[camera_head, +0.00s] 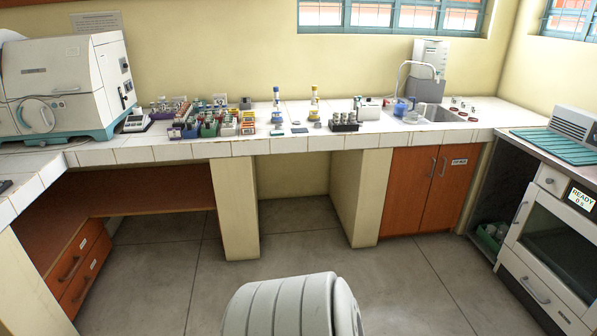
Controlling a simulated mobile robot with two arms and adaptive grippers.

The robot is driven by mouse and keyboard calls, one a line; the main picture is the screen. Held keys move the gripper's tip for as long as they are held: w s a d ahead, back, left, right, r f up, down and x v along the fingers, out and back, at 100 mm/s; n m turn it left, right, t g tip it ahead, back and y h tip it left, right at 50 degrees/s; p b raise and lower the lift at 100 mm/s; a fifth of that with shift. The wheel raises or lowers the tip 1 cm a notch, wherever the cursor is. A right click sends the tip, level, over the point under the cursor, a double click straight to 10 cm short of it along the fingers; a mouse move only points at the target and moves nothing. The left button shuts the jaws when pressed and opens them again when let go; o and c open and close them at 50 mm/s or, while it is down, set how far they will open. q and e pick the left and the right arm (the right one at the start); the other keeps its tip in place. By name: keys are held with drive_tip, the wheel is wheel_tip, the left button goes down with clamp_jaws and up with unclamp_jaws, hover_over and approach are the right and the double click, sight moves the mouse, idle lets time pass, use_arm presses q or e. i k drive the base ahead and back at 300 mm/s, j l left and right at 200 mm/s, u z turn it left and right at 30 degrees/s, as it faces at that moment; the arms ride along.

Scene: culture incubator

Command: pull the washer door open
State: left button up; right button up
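The washer (549,182) is the white front-loading machine at the right edge, partly cut off by the frame. Its door (556,246) has a dark glass window and looks shut. A display (580,198) above the door reads "READY 0 s". Neither of my grippers is in view.
A tiled counter (300,144) runs along the back wall with racks of bottles and a sink (440,114). An orange cabinet (424,200) stands left of the washer. Below the washer door is a drawer-like panel (540,290). The floor (420,290) before it is clear.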

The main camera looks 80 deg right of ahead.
sight(535, 193)
drive_tip(key=z, duration=4.45)
drive_tip(key=i+j, duration=0.25)
drive_tip(key=i, duration=0.15)
drive_tip(key=i+j, duration=0.2)
drive_tip(key=i, duration=0.2)
drive_tip(key=i+j, duration=0.25)
drive_tip(key=i, duration=0.15)
